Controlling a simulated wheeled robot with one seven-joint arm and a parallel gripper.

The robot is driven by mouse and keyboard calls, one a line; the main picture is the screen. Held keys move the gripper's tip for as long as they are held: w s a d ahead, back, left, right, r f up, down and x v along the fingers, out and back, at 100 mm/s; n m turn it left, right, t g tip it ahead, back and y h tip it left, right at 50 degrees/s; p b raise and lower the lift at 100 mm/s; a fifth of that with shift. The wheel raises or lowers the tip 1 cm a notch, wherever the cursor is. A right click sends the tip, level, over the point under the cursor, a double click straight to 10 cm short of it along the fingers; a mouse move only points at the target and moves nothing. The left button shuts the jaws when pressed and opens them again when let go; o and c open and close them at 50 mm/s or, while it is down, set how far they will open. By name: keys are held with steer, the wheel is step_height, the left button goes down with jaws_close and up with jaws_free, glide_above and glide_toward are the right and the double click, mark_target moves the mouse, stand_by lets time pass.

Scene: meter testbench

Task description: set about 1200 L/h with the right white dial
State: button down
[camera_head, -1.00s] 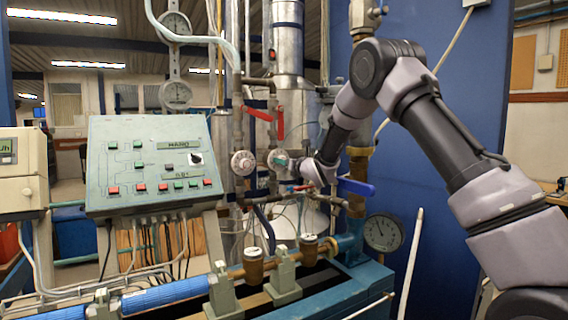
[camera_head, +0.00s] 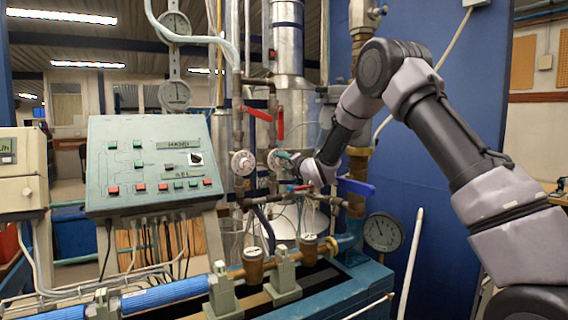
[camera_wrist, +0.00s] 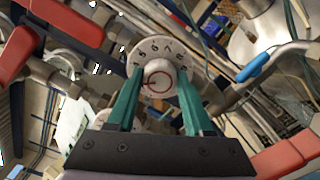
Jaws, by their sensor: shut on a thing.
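The right white dial (camera_head: 273,161) is on the pipework in the middle of the head view. In the wrist view this dial (camera_wrist: 149,48) faces me, with numerals around 5 to 8 along its upper rim and a round white knob with a red mark at its centre. My gripper (camera_wrist: 160,76) is shut on the knob, one green finger on each side. In the head view my gripper (camera_head: 287,156) reaches the dial from the right and hides part of its face. The left white dial (camera_head: 243,162) is just beside it.
A red lever (camera_head: 280,122) is above the dial and a blue lever (camera_head: 356,187) is to its right. A control panel (camera_head: 152,165) stands left. A box with a green display (camera_head: 7,146) is cut off at the left edge; its reading is not legible.

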steer(key=m, duration=0.5)
steer(key=shift+d+f+m, duration=0.1)
steer(key=shift+m, duration=0.2)
steer(key=m, duration=1)
steer(key=shift+f+m, duration=0.1)
steer(key=shift+m, duration=0.3)
steer(key=m, duration=0.5)
steer(key=shift+m, duration=0.3)
steer(key=shift+c, duration=1.4)
jaws_free()
